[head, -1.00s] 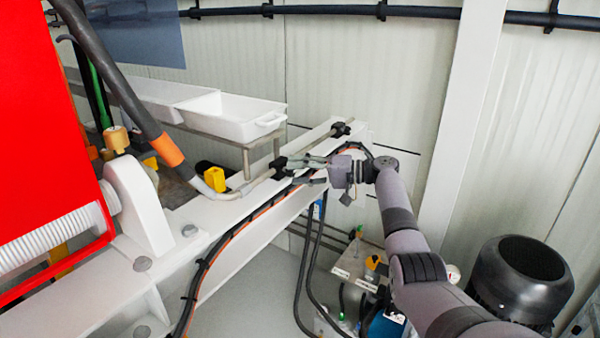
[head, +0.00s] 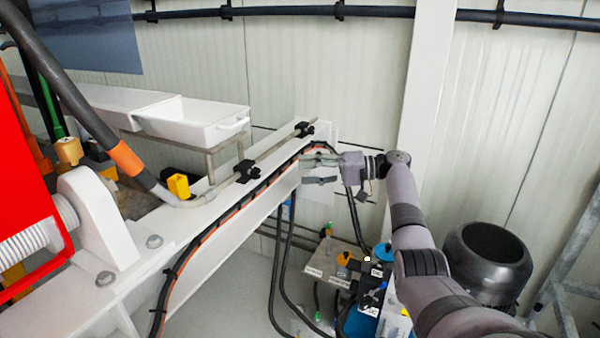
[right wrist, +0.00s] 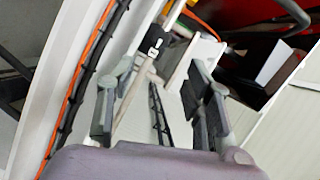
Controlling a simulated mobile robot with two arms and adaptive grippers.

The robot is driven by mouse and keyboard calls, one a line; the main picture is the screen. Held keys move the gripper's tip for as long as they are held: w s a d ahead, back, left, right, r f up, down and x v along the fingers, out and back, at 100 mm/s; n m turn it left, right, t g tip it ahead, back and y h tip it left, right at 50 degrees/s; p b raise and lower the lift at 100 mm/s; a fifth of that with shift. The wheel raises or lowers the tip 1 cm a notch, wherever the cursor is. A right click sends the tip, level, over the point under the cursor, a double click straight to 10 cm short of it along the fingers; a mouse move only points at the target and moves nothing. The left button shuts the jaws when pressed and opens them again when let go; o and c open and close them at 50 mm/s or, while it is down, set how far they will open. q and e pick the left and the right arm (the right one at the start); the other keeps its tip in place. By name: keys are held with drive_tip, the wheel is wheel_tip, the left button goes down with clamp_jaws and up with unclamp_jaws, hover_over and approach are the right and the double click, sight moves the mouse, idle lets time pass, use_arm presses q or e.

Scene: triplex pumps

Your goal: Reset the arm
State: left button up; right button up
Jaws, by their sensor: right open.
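My right arm reaches up from the lower right in the head view. Its gripper (head: 318,170) points left, beside the end of the white beam (head: 240,225). The gripper is open, with nothing seen between its fingers. In the right wrist view the two grey fingers of the gripper (right wrist: 160,110) stand apart, with a thin rod and a black clamp (right wrist: 155,42) on the beam beyond them. I cannot tell the exact gap between the gripper and the beam. My left gripper is not in view.
A white tray (head: 205,133) stands behind the beam. A dark cylinder (head: 487,262) stands at right. A small bench with fittings (head: 325,262) lies below the gripper.

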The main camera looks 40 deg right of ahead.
idle(0.5)
drive_tip(key=s+a+f+m+g+h, duration=0.1)
drive_tip(key=s+a+f+g+h, duration=0.1)
drive_tip(key=f, duration=1.1)
drive_tip(key=s+a+f+m+g+h, duration=0.1)
drive_tip(key=a+f+g+h, duration=0.1)
drive_tip(key=f, duration=1.1)
drive_tip(key=s+a+f+m+g+h, duration=0.1)
drive_tip(key=s+a+f+g+h, duration=0.15)
drive_tip(key=f, duration=0.95)
drive_tip(key=s+a+f+n+g+h, duration=0.2)
drive_tip(key=s+a+f, duration=0.2)
drive_tip(key=s+f, duration=0.9)
drive_tip(key=s+a+f+n+g+h, duration=0.2)
drive_tip(key=s+a+f+n+h, duration=0.15)
drive_tip(key=s+f, duration=1)
drive_tip(key=s+a+f+n, duration=0.3)
drive_tip(key=s+a, duration=0.4)
drive_tip(key=s, duration=0.3)
drive_tip(key=s+a+f+n, duration=0.3)
drive_tip(key=s+a, duration=0.5)
drive_tip(key=s, duration=0.2)
drive_tip(key=shift+s+f, duration=0.2)
drive_tip(key=shift+f, duration=0.05)
